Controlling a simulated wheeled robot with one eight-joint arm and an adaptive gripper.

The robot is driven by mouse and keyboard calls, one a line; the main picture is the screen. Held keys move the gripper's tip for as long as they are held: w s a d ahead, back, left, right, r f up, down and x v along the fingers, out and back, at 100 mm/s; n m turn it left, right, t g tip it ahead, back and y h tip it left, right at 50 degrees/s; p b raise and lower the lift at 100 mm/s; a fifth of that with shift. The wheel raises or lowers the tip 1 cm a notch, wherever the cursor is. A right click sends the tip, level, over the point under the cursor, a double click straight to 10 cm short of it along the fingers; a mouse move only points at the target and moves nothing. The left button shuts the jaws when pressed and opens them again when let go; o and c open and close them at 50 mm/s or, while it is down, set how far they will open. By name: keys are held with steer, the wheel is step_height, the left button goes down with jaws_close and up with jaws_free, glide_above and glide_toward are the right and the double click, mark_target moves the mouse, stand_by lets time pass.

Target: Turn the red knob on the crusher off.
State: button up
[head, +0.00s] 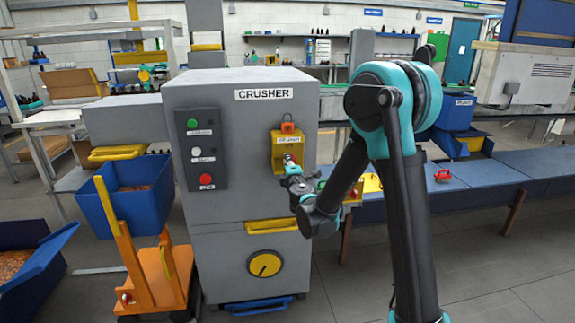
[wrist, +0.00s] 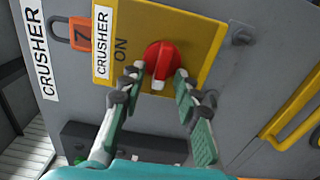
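The grey crusher (head: 240,125) stands at the middle left in the head view. The red knob (wrist: 160,60) sits on a yellow plate (wrist: 190,22) marked ON on the crusher's front. Its white mark shows at the lower side in the wrist view. In the head view the yellow plate (head: 286,140) is partly hidden by my gripper (head: 291,170). In the wrist view my gripper (wrist: 160,72) is open, with one fingertip on each side of the knob. I cannot tell whether the fingertips touch it.
A yellow handle (wrist: 295,115) sticks out on the other side. A panel with green, white and red buttons (head: 204,150) and a yellow dial (head: 265,264) are also on the crusher. A blue bench (head: 500,172) runs right.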

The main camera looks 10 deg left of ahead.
steer(key=v, duration=1.2)
steer(key=s+d+f+m+g+h, duration=0.25)
steer(key=d+m, duration=0.25)
steer(key=d, duration=0.4)
steer(key=s+d+f+m+g+h, duration=0.2)
steer(key=d+m+h, duration=0.15)
steer(key=d, duration=0.45)
steer(key=s+d+f+m+g+h, duration=0.25)
steer(key=d+m, duration=0.35)
steer(key=d, duration=0.3)
steer(key=s+f+m+g+y, duration=0.1)
steer(key=s+f+m+g, duration=0.2)
steer(key=s, duration=0.6)
steer(key=s+f+m+g+y, duration=0.2)
steer(key=s+f, duration=0.4)
steer(key=s, duration=0.3)
steer(key=shift+s+d+f+m+g, duration=0.2)
steer(key=shift+d+f+m+g, duration=0.15)
steer(key=shift+m+g, duration=0.45)
